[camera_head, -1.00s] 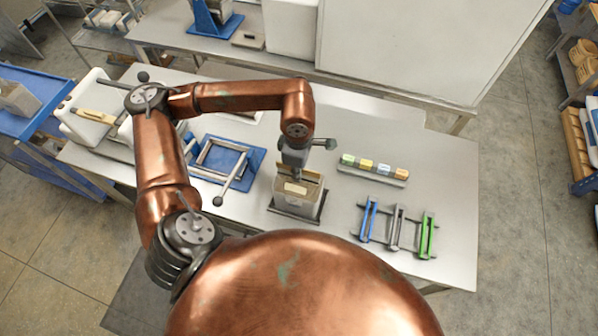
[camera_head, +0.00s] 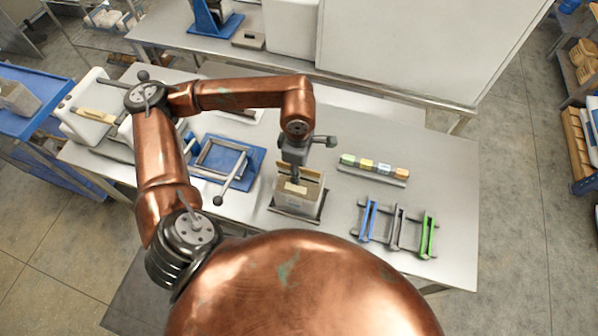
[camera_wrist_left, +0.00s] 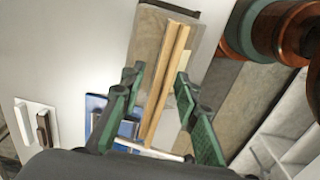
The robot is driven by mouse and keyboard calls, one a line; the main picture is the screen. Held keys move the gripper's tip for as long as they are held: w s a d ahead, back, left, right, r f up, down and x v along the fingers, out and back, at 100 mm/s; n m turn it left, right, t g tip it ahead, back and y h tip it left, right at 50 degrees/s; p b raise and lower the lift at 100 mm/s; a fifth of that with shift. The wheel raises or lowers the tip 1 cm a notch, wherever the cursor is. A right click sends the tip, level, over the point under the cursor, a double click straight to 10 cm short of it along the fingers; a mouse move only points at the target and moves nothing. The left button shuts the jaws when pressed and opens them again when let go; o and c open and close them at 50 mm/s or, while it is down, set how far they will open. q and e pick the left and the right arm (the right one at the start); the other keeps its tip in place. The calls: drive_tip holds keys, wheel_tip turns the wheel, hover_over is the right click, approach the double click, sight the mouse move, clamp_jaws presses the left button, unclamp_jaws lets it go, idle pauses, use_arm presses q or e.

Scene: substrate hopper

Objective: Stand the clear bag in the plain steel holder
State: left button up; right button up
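The bag (camera_head: 294,203) is a pale greyish block with a tan top edge, and it stands upright on a dark flat base with a steel rim (camera_head: 322,212) on the table. I cannot tell how far the holder's walls enclose it. My left gripper (camera_head: 297,178) is directly above the bag, pointing down. In the left wrist view, the green-padded fingers of the left gripper (camera_wrist_left: 155,115) are spread on both sides of the bag's tan top edge (camera_wrist_left: 167,75), with visible gaps. My right gripper is in no view.
A blue tray with a steel frame (camera_head: 228,160) lies left of the bag. To the right are blue, grey and green clips on a rack (camera_head: 397,225) and a strip of coloured blocks (camera_head: 374,168). White containers (camera_head: 95,110) stand at the left. The table's right end is clear.

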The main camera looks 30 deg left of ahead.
use_arm(q)
wheel_tip(320, 180, up, 11)
idle(0.3)
